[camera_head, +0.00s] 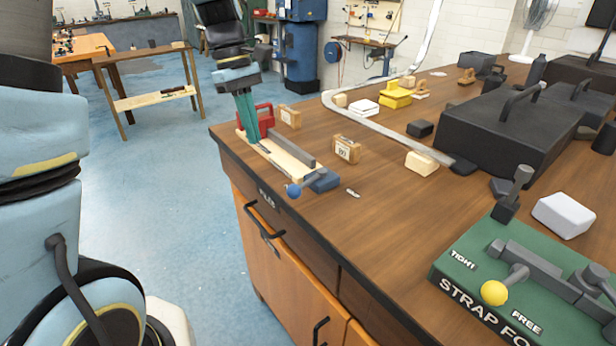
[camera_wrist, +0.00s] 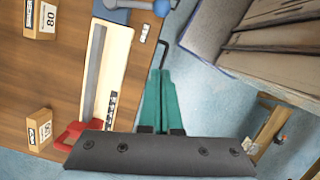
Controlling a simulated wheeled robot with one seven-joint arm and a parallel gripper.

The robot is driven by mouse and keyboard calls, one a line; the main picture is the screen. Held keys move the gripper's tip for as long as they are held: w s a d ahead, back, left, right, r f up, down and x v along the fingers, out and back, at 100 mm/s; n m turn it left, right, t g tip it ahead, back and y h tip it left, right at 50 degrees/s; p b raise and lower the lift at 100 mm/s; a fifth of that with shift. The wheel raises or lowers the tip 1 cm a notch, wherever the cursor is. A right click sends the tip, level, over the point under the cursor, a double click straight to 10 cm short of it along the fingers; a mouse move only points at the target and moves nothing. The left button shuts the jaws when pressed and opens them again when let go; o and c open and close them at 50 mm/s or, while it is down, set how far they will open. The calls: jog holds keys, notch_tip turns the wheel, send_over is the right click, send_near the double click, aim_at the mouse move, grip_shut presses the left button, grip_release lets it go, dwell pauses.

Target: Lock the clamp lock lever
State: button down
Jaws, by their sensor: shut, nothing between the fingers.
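A lever with a blue ball knob (camera_head: 294,190) sits at the near end of a cream board fixture (camera_head: 291,160), beside a dark blue block (camera_head: 322,181). In the wrist view the blue knob (camera_wrist: 161,8) is at the top edge, partly cut off. A grey bar (camera_wrist: 94,72) runs along the board, and its small label is unreadable. My gripper (camera_head: 256,140) has teal fingers, shut and empty, pointing down near the board's far end. In the wrist view my gripper (camera_wrist: 161,76) is beside the board, apart from the knob.
A red handled object (camera_head: 264,116) stands at the board's far end. Small wooden blocks (camera_head: 347,149) stand to its right. A green panel (camera_head: 470,285) marked TIGHT and FREE has a yellow ball lever (camera_head: 494,293). The bench front has drawer handles (camera_head: 263,220); open floor lies left.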

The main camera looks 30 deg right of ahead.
aim_at(307, 185)
jog(key=shift+s+d, duration=0.2)
jog(key=shift+d, duration=0.25)
jog(key=s+f+p, duration=0.1)
jog(key=f, duration=0.2)
jog(key=s+d+f+p, duration=0.1)
jog(key=s+f, duration=0.1)
jog(key=s+d+f+p, duration=0.1)
jog(key=s+f, duration=0.1)
jog(key=f, duration=0.1)
jog(key=shift+s+f, duration=0.1)
jog(key=shift+f, duration=0.25)
jog(key=shift+s+d, duration=0.15)
jog(key=shift+s, duration=0.2)
jog(key=shift+s+p, duration=0.1)
jog(key=shift+p, duration=0.2)
jog(key=shift+s+n, duration=0.2)
jog(key=shift+n, duration=0.2)
